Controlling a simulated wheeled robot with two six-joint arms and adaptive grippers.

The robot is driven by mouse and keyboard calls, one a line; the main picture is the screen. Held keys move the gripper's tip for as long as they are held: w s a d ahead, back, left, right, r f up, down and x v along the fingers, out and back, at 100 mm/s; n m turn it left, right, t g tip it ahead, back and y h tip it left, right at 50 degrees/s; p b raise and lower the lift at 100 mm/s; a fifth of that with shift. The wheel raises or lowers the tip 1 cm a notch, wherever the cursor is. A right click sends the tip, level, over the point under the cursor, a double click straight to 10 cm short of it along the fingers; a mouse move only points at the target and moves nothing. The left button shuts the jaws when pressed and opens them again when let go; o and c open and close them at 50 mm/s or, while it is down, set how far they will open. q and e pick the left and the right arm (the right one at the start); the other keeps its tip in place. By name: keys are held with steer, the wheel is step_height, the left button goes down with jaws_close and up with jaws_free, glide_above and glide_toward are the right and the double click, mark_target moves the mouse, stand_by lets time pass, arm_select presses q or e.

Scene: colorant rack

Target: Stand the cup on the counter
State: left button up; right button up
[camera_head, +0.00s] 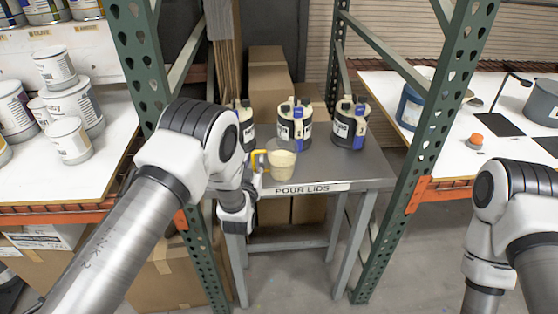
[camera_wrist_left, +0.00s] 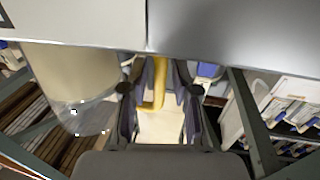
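The cream cup (camera_head: 281,165) has a yellow handle and looks upright at the front edge of the grey counter (camera_head: 345,170), above the POUR LIDS label. I cannot tell whether its base touches the counter. My left gripper (camera_head: 258,167) is at the cup's left, on the handle side. In the left wrist view the yellow handle (camera_wrist_left: 158,85) lies between the two dark fingers (camera_wrist_left: 162,80), which appear closed around it. The cup's pale body fills the left of that view. My right arm shows at the right, but its gripper is out of view.
Several cream-and-dark containers with blue parts, including one in the middle (camera_head: 294,124), stand behind the cup. Green rack posts (camera_head: 440,110) flank the counter. White shelves (camera_head: 105,160) with paint cans are at left. Bare counter shows right of the cup.

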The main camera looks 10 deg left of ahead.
mark_target(252, 152)
arm_select(q)
jaws_close()
steer(key=shift+r, duration=0.15)
steer(key=shift+r+p, duration=1)
steer(key=shift+r, duration=0.6)
steer(key=shift+s+r, duration=0.15)
steer(key=shift+r, duration=0.05)
steer(key=s+d+f+m+h+b, duration=0.1)
steer(key=s+f, duration=0.1)
steer(key=s, duration=1.4)
steer(key=shift+s+f+h, duration=0.2)
steer(key=shift+f+h, duration=0.1)
steer(key=shift+f, duration=0.05)
